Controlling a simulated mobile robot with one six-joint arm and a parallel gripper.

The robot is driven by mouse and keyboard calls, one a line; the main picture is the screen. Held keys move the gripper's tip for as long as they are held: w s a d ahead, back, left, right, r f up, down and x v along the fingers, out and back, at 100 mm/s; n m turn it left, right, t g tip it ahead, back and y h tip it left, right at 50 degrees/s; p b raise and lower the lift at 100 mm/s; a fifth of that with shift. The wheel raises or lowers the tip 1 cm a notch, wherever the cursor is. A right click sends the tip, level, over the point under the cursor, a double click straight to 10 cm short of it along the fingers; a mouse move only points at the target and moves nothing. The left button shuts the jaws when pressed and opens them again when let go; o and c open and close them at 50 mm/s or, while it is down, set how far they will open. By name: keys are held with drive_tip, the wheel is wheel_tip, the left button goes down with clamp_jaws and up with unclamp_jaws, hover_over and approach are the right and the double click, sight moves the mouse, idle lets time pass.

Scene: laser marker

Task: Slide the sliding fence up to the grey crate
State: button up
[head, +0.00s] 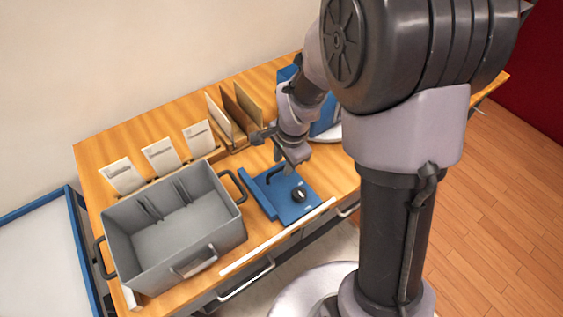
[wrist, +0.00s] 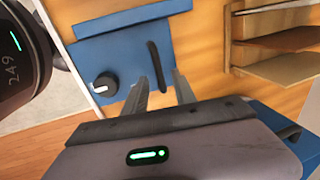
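The sliding fence (head: 292,203) is a blue plate with a raised blue bar along its left side, a black bar handle and a round black knob. It lies on the wooden table, right of the grey crate (head: 130,250), with a gap between them. The fence also shows in the wrist view (wrist: 115,50), its handle upright in the picture. My gripper (head: 284,168) is over the handle end of the plate. In the wrist view my gripper (wrist: 160,84) is open, its two fingers apart on either side of the handle's line. Contact with the handle cannot be told.
A white rail (head: 280,237) runs along the table's front edge. White cards (head: 161,157) stand in a rack behind the crate. Upright boards (head: 228,118) stand behind the fence. A blue machine (head: 327,120) is partly hidden by my arm. The crate's handle juts toward the fence.

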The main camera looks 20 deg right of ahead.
drive_tip(key=shift+w+f, duration=0.1)
drive_tip(key=shift+f, duration=0.4)
clamp_jaws()
idle(1.1)
